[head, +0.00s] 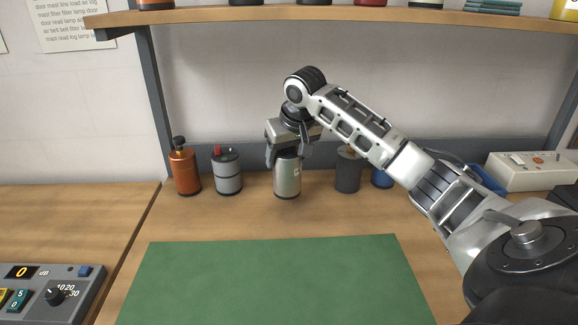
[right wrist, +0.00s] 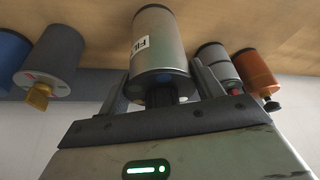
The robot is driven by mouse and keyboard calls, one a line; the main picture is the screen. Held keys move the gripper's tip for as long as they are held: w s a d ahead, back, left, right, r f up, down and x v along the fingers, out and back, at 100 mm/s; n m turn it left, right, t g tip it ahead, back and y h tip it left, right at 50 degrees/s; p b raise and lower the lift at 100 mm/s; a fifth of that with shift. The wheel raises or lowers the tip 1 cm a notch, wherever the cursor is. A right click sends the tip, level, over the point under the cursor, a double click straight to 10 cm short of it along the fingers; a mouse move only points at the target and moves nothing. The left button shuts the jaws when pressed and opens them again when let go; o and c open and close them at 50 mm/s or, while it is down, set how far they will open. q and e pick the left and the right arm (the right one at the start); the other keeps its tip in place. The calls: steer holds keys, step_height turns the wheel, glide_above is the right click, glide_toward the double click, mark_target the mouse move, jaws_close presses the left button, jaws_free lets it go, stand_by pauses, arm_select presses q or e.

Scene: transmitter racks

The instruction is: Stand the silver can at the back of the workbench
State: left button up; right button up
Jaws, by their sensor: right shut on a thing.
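The silver can (head: 287,178) is upright at the back of the wooden workbench (head: 215,218), behind the green mat. Its base appears to be on or very near the bench top; I cannot tell if it touches. My right gripper (head: 287,154) comes down from above and is shut on the can's upper end. In the right wrist view the silver can (right wrist: 158,50) with its white label sits between the fingers of the right gripper (right wrist: 165,85). The can's top is hidden by the gripper. My left gripper is not in view.
An orange can (head: 185,172) and a grey banded can (head: 227,172) stand to the left. A dark grey can (head: 348,172) and a blue can (head: 381,178) stand to the right. The green mat (head: 270,282) is bare. A shelf (head: 330,19) runs overhead.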

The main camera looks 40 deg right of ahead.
steer(key=shift+w+d+f, duration=0.15)
steer(key=shift+f, duration=0.85)
steer(key=shift+w+d+f, duration=0.1)
steer(key=shift+d+f, duration=0.05)
steer(key=shift+f, duration=0.8)
steer(key=shift+f, duration=0.1)
steer(key=o, duration=1.2)
steer(key=v, duration=1.2)
